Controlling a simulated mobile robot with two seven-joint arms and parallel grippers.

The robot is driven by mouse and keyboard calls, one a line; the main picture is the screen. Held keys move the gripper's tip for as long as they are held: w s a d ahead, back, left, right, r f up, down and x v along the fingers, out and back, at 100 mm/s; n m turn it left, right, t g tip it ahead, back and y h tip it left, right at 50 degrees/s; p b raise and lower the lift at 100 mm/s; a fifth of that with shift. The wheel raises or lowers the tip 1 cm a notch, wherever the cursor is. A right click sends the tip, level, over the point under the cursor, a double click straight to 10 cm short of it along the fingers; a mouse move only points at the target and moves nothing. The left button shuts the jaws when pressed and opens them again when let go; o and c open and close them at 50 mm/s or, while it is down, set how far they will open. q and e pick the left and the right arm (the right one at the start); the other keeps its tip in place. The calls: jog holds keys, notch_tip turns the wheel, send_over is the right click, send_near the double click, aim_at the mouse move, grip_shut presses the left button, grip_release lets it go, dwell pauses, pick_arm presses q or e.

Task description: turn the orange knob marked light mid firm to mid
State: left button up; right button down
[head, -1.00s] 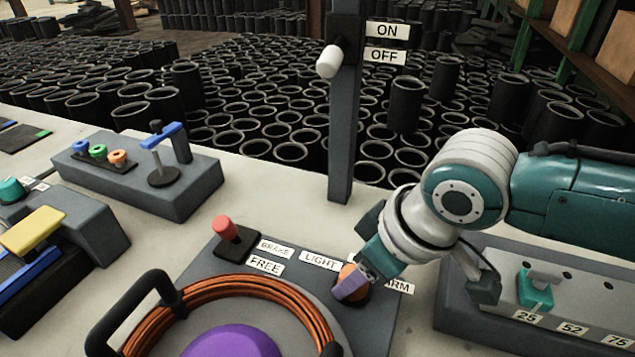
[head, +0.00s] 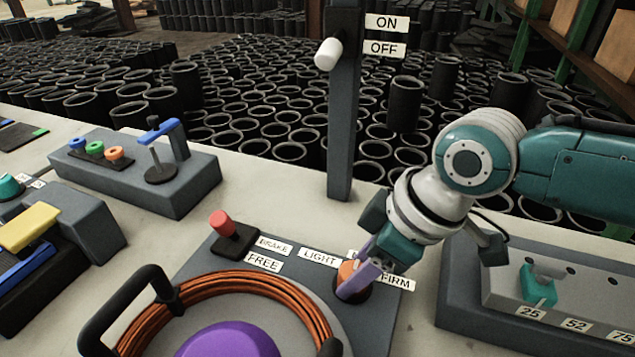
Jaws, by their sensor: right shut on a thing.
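The orange knob (head: 346,273) sits on a dark base on the grey panel (head: 207,261), right of the brake lever. My right gripper (head: 357,279) is shut on the knob, its purple fingers around it. The LIGHT label (head: 319,258) is left of the knob and the FIRM label (head: 397,283) is right of it. The label behind the knob is mostly hidden by my gripper, so I cannot read it. The knob's pointer direction is also hidden. My left gripper is not in view.
A red-topped lever (head: 222,224) stands beside the BRAKE and FREE labels. A coil of orange cable (head: 277,289) with black handles lies in front. A grey post (head: 343,130) with a white switch rises behind. A box with a teal slider (head: 539,287) stands at right.

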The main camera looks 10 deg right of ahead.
jog(key=shift+c, duration=1.6)
grip_release()
jog(key=p+v, duration=0.2)
jog(key=v, duration=0.8)
jog(key=shift+p, duration=0.3)
jog(key=shift+s, duration=0.1)
